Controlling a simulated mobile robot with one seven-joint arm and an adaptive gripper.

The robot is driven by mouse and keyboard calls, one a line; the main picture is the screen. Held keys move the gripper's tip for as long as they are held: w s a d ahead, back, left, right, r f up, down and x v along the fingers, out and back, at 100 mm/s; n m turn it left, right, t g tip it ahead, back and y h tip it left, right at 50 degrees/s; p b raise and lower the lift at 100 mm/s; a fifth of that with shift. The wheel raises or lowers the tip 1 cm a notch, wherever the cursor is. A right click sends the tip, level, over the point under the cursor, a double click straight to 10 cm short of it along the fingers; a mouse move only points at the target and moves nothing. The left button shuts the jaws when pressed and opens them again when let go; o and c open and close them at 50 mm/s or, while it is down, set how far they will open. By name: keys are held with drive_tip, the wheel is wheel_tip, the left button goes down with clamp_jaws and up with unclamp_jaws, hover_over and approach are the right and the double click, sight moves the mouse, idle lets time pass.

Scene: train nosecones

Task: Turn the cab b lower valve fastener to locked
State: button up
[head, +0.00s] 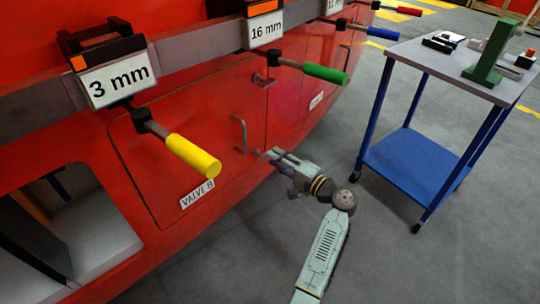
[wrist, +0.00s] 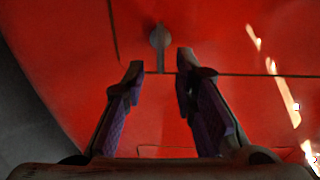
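My gripper (head: 274,155) is close to the lower part of the red side panel, right of the VALVE B label. In the wrist view my gripper (wrist: 160,68) is open, with its two dark fingers apart and nothing held. A small grey fastener (wrist: 159,40) with a rounded head and a thin stem is on the red panel just beyond the fingertips. Its stem runs toward the gap between the tips, in line with the picture's vertical. I cannot tell whether the fingers touch it.
The VALVE B door (head: 150,185) has a grey handle (head: 241,133) near it. A yellow lever (head: 193,156) and a green lever (head: 325,73) stick out above. A blue wheeled cart (head: 410,160) stands at the right. The grey floor between is clear.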

drive_tip(key=v, duration=0.8)
drive_tip(key=shift+s+d, duration=0.2)
drive_tip(key=shift+s, duration=0.1)
